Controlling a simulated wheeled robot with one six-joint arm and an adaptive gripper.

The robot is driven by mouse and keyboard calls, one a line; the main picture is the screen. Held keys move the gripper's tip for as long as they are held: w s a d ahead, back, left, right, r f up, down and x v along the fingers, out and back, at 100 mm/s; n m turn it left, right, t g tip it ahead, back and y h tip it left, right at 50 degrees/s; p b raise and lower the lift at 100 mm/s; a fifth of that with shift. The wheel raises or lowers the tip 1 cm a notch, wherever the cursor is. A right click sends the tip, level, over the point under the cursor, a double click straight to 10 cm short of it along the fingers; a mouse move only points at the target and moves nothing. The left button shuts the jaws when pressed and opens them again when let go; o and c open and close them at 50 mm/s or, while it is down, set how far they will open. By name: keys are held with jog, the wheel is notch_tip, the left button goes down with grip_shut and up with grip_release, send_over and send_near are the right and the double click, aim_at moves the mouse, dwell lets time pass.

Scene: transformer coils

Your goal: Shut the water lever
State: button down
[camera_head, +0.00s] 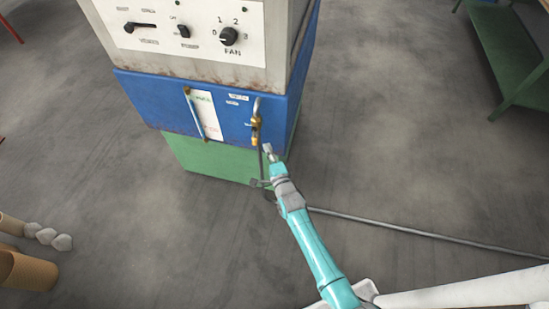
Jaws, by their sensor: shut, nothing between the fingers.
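A brass water valve (255,124) with a slim grey lever (257,105) is on the right part of the blue front of the machine. The lever stands roughly upright above the brass body. My gripper (267,149) is at the end of the turquoise arm, just below and right of the valve. It is shut with nothing held. I cannot tell whether its tip touches the valve's lower end.
The machine's white panel (190,42) with knobs is above the blue section, and a green base (205,158) is below. A dark cable (400,228) runs right over the floor. A green bench (510,60) stands upper right; cardboard tubes (28,270) lie lower left.

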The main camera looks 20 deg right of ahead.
aim_at(254, 136)
jog(key=shift+w+a, duration=1)
jog(key=shift+w, duration=0.05)
jog(key=shift+a, duration=0.15)
